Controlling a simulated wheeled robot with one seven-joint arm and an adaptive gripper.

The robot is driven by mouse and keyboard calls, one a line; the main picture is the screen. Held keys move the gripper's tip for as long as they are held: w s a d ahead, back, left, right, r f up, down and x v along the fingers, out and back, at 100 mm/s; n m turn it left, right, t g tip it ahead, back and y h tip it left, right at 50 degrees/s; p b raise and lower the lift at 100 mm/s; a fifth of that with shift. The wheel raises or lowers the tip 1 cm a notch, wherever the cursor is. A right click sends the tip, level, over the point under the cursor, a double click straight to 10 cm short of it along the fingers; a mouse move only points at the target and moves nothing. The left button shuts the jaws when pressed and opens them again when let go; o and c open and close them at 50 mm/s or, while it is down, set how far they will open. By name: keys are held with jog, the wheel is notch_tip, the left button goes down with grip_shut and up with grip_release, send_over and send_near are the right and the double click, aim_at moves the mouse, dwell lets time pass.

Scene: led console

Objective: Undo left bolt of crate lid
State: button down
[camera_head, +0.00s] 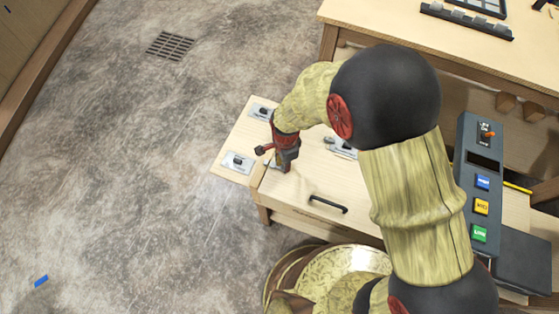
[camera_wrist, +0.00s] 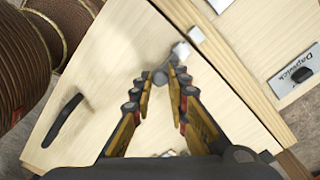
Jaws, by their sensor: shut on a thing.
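The crate lid (camera_head: 310,183) is a pale wooden panel with a black handle (camera_head: 328,204); it also fills the middle of the wrist view (camera_wrist: 110,60). The left bolt (camera_wrist: 181,51) is a small grey metal piece near the lid's edge in the wrist view, close to a small metal block (camera_wrist: 196,34). My gripper (camera_wrist: 166,76) is shut on the bolt's knob, which is partly hidden between the fingertips. In the head view my gripper (camera_head: 284,167) reaches down at the lid's left side and hides most of the bolt.
Labelled plates with black knobs (camera_head: 238,162) sit on the board left of the lid; one reads "Dapswick" (camera_wrist: 293,75). A console with coloured buttons (camera_head: 481,182) stands at the right. A workbench (camera_head: 460,50) is behind. Floor at the left is clear.

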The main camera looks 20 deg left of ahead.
jog(key=c, duration=1.8)
grip_release()
jog(key=shift+d+f, duration=0.1)
jog(key=shift+d, duration=0.15)
jog(key=shift+o, duration=0.4)
notch_tip(320, 180, up, 12)
